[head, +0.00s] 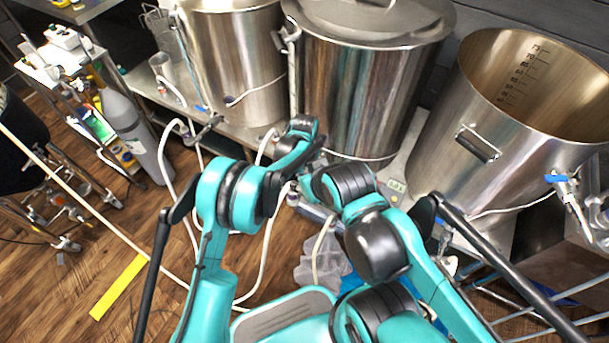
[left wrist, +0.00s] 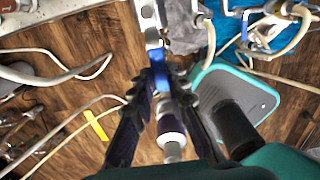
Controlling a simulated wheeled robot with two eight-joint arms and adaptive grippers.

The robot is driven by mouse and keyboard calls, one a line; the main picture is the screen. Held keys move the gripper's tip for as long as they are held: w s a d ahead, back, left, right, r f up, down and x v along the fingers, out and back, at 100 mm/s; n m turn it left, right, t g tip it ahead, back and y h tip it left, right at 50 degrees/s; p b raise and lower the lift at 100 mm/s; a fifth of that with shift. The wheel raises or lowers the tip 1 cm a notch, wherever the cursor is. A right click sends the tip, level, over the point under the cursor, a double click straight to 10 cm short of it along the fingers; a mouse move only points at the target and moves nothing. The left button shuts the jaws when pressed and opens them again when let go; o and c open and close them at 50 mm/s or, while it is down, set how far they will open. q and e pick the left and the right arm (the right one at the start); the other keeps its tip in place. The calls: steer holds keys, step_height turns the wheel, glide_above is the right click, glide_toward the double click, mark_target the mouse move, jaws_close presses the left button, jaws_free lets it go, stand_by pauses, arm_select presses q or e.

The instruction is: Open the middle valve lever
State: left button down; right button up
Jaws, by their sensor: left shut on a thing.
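In the left wrist view, the valve lever (left wrist: 158,70) is a blue handle on a metal valve body (left wrist: 150,22). My left gripper (left wrist: 164,84) has its two dark fingers closed on either side of it. In the head view, the middle kettle (head: 350,90) is a tall lidded steel pot. Its valve and my left gripper's fingers are hidden behind my arms at its base. My right arm reaches in from the lower right, but I cannot make out its gripper.
A left kettle (head: 235,60) has a blue-handled valve (head: 203,108). An open right kettle (head: 500,110) has another blue-handled valve (head: 557,178). White hoses (head: 264,245) loop close around my arms. A grey gas cylinder (head: 130,125) stands left; wooden floor is open at lower left.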

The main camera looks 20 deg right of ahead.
arm_select(q)
steer(key=shift+d, duration=0.1)
steer(key=c, duration=1.5)
jaws_free()
steer(key=shift+r, duration=0.15)
step_height(320, 180, up, 12)
steer(key=shift+f, duration=0.15)
